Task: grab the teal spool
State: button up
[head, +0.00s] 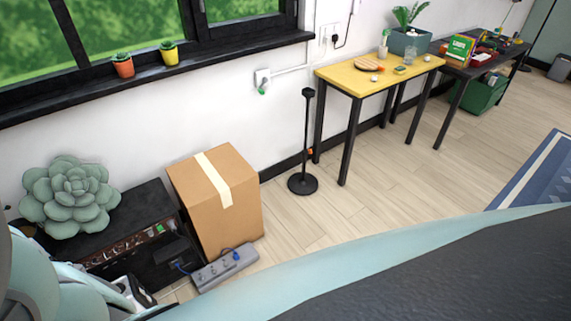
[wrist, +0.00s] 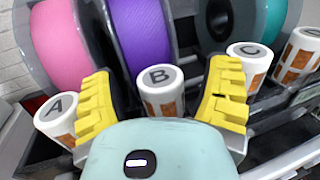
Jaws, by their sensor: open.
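The teal spool (wrist: 277,18) shows at the upper right of the wrist view, partly cut off by the frame's top edge and set in a dark frame. My gripper (wrist: 162,76) has two yellow ridged fingers spread wide apart. It is left of and below the teal spool in the picture. A white cylinder marked B (wrist: 161,91) shows between the fingers; I cannot tell whether it touches them. I do not see the spool or my gripper's fingers in the head view.
A purple spool (wrist: 138,35) and a pink spool (wrist: 65,45) stand left of the teal one. White cylinders marked A (wrist: 60,118) and C (wrist: 251,63) flank B. The head view shows a cardboard box (head: 228,215), power strip (head: 224,268) and yellow table (head: 385,75).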

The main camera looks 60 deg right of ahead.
jog(key=shift+d, duration=0.1)
jog(key=shift+c, duration=0.3)
jog(key=c, duration=1.2)
jog(key=shift+r+p, duration=1.5)
jog(key=shift+r, duration=3.5)
